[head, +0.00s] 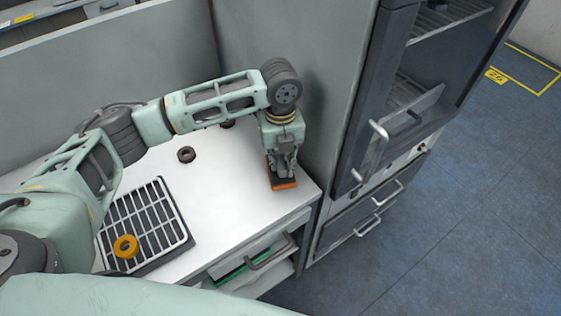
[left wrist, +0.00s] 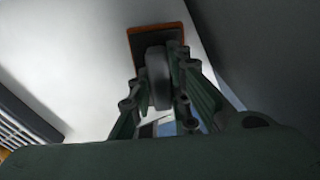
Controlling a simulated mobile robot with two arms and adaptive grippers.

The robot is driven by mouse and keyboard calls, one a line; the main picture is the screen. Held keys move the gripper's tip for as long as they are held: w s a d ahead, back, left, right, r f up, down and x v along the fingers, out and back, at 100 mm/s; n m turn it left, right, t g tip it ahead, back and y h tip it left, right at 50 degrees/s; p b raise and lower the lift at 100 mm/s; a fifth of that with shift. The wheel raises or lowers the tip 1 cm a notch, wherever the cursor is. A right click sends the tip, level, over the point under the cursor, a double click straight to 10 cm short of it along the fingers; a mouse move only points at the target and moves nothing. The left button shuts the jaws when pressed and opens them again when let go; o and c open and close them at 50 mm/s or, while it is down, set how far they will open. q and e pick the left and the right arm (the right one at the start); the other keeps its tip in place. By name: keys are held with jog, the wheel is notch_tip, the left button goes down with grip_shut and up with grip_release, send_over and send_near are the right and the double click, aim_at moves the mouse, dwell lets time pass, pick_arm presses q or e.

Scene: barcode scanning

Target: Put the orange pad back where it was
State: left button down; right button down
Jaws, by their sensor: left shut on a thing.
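The orange pad (head: 285,185) is at the right end of the white table (head: 225,195), close to its right edge. It is a flat block with an orange rim and a dark top. My left gripper (head: 284,166) points down over it and is shut on a part of it. In the left wrist view the pad (left wrist: 183,32) lies beyond the fingertips, and a grey upright part (left wrist: 156,75) stands between my fingers (left wrist: 160,92). The pad looks on or just above the table; I cannot tell which. My right gripper is not in view.
A grey rack (head: 150,225) with an orange-yellow ring (head: 125,246) on it is at the table's left. A dark ring (head: 186,154) lies further back, and another dark piece (head: 227,124) is behind it. A tall grey cabinet (head: 350,110) stands close right of my gripper.

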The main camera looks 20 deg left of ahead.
aim_at(281, 160)
pick_arm(q)
jog(key=shift+f, duration=1)
jog(key=shift+f, duration=0.1)
jog(key=c, duration=1.6)
grip_release()
jog(key=shift+c, duration=0.2)
jog(key=shift+r, duration=0.3)
notch_tip(281, 160, up, 12)
jog(key=shift+f+b, duration=0.15)
jog(key=shift+b, duration=0.95)
jog(key=shift+f, duration=0.1)
